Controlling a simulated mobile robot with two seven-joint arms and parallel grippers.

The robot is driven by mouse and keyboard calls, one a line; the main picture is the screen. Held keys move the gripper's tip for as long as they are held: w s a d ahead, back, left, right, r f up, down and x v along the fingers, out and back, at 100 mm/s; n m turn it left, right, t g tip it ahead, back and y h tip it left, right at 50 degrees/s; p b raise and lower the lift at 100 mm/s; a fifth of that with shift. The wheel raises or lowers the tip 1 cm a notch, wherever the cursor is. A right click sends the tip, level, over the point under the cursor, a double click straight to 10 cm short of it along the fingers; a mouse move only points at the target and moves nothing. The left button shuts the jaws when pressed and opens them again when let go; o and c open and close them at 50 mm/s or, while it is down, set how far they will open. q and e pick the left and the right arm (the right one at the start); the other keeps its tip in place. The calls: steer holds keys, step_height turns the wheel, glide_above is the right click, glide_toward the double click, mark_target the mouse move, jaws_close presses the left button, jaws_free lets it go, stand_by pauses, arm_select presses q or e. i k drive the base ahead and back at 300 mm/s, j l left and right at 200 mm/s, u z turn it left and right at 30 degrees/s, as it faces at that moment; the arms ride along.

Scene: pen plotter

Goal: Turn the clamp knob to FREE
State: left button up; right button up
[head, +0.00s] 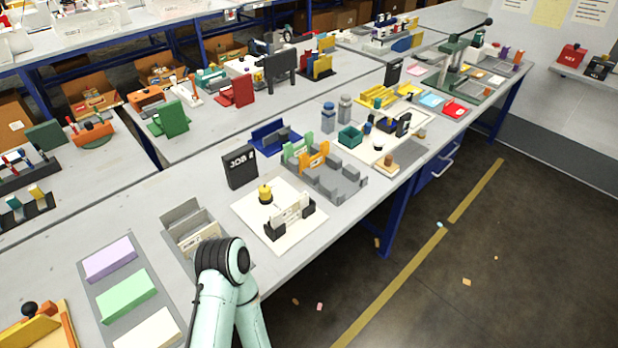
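A pale square plate (250,214) lies near the front edge of the long grey bench. On it stands a small yellow knob-like piece (265,190) with a black base. In front of it is a cream upright piece (289,211) between black blocks. This may be the plotter and its clamp knob, but I cannot confirm it. No FREE mark is readable, so I cannot tell the knob's setting. One pale green arm of mine rises from the bottom, its dark joint left of the plate. Neither gripper shows.
A black JOB sign (241,167) stands behind the plate. A grey fixture with orange and green uprights (338,184) is to its right. A grey tray (189,229) stands left, beside my arm. Coloured blocks (126,295) lie farther left. The floor (430,290) beyond the bench is mostly clear.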

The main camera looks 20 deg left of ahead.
mark_target(265, 191)
steer(key=k+l+u, duration=0.15)
steer(key=u, duration=1.1)
